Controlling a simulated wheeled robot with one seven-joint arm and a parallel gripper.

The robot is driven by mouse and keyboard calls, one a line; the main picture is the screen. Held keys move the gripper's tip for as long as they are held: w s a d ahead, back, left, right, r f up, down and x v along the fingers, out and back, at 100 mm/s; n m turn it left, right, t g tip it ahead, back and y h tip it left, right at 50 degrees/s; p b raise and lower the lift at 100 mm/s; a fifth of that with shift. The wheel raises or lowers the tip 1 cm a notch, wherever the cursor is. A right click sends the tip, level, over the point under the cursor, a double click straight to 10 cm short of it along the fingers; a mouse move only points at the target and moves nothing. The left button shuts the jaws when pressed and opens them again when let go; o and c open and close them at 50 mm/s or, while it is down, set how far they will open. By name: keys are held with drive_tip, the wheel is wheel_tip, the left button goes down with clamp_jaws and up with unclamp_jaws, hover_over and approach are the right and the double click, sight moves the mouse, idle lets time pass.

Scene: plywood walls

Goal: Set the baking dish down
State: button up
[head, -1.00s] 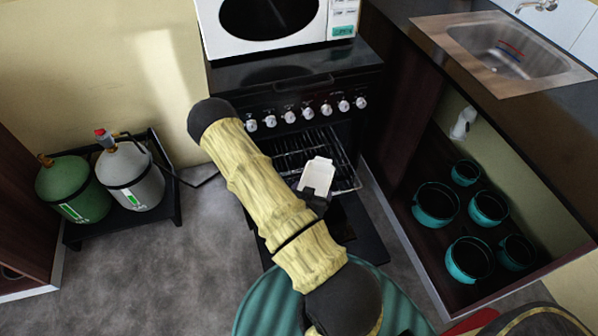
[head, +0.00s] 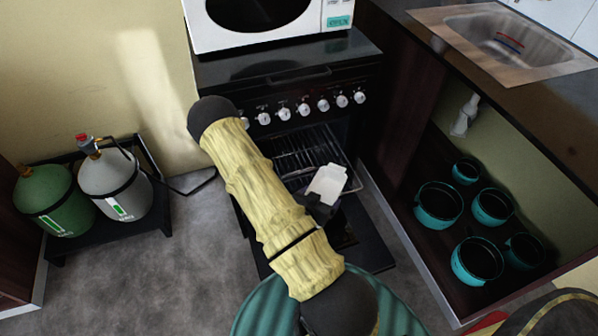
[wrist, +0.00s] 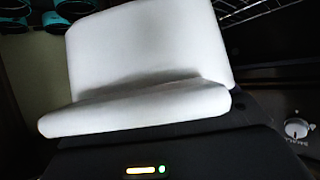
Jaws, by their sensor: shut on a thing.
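The white baking dish (head: 328,183) is in my gripper (head: 318,204), in front of the open oven. The dish fills much of the wrist view (wrist: 150,50), with its near rim (wrist: 135,108) close to the gripper body. The fingertips are hidden behind the dish. The oven (head: 300,110) has its door (head: 350,240) folded down, and a wire rack (head: 300,150) shows inside. In the head view the dish overlaps the front right part of the rack. I cannot tell whether it touches the rack.
A white microwave (head: 265,20) stands on the stove. Several teal pots (head: 438,204) sit in the open cabinet at right, below a counter with a sink (head: 505,42). Two gas cylinders (head: 112,185) stand on a black stand at left. Grey floor (head: 150,270) is clear at lower left.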

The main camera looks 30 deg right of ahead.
sight(315, 190)
drive_tip(key=shift+w+d+f+b, duration=0.15)
drive_tip(key=shift+w+d+b, duration=0.1)
drive_tip(key=shift+w+b, duration=0.85)
drive_tip(key=shift+w+d+f+b, duration=0.2)
drive_tip(key=shift+w+b, duration=0.45)
drive_tip(key=shift+b, duration=0.7)
drive_tip(key=w+d, duration=0.1)
drive_tip(key=w, duration=0.3)
drive_tip(key=w+d+f, duration=0.1)
drive_tip(key=w, duration=0.4)
drive_tip(key=w+d+b, duration=0.1)
drive_tip(key=w, duration=0.3)
drive_tip(key=shift+w+d+f, duration=0.3)
drive_tip(key=shift+w, duration=0.1)
drive_tip(key=shift+f, duration=0.4)
drive_tip(key=shift+w+f+b, duration=0.15)
drive_tip(key=shift+f+b, duration=0.3)
drive_tip(key=shift+f, duration=0.55)
drive_tip(key=shift+w+f+b, duration=0.1)
drive_tip(key=shift+f+b, duration=0.35)
drive_tip(key=shift+f, duration=0.55)
